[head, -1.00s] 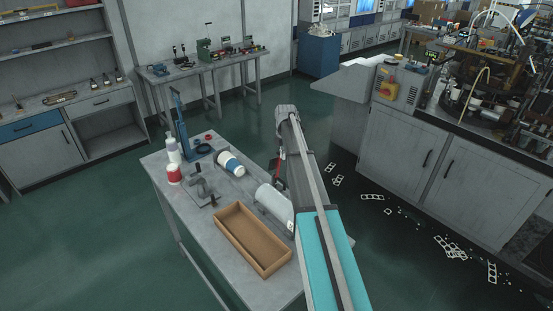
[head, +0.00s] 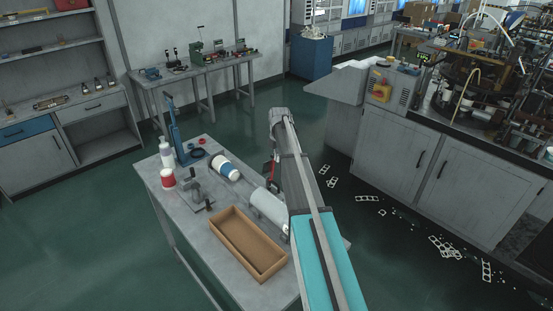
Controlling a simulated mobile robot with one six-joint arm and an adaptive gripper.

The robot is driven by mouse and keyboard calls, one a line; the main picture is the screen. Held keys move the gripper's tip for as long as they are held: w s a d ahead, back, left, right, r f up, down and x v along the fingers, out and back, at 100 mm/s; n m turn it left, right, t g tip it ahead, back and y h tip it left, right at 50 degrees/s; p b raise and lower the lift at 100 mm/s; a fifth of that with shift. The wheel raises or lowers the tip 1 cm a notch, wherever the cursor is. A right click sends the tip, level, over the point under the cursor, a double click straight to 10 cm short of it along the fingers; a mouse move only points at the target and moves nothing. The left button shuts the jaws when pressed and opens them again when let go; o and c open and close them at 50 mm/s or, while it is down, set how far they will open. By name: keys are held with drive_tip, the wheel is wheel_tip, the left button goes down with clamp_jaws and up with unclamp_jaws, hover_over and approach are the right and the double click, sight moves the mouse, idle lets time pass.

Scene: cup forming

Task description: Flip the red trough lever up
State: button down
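I cannot make out a clear red trough lever. A small red part (head: 269,169) shows just left of my arm, above the workbench's far right end; it is too small to tell what it is or whether it belongs to my arm. A grey sloped ledge (head: 345,82) juts out left of that panel. My arm rises from the bottom centre and bends at its top; my gripper is hidden.
The workbench (head: 227,193) carries an empty brown tray (head: 247,243), a grey cylinder (head: 268,208), a blue-and-white roll (head: 224,168), a red-and-white container (head: 168,178) and a blue press (head: 178,137). White scraps (head: 445,247) lie on the floor at right. Green floor is clear at left.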

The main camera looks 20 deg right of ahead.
drive_tip(key=shift+d+r, duration=0.2)
drive_tip(key=shift+r, duration=0.25)
drive_tip(key=w+d+r+p, duration=0.1)
drive_tip(key=d+r+p, duration=0.4)
drive_tip(key=r+p, duration=0.1)
drive_tip(key=shift+w+d, duration=0.25)
drive_tip(key=shift+w, duration=0.05)
idle(0.5)
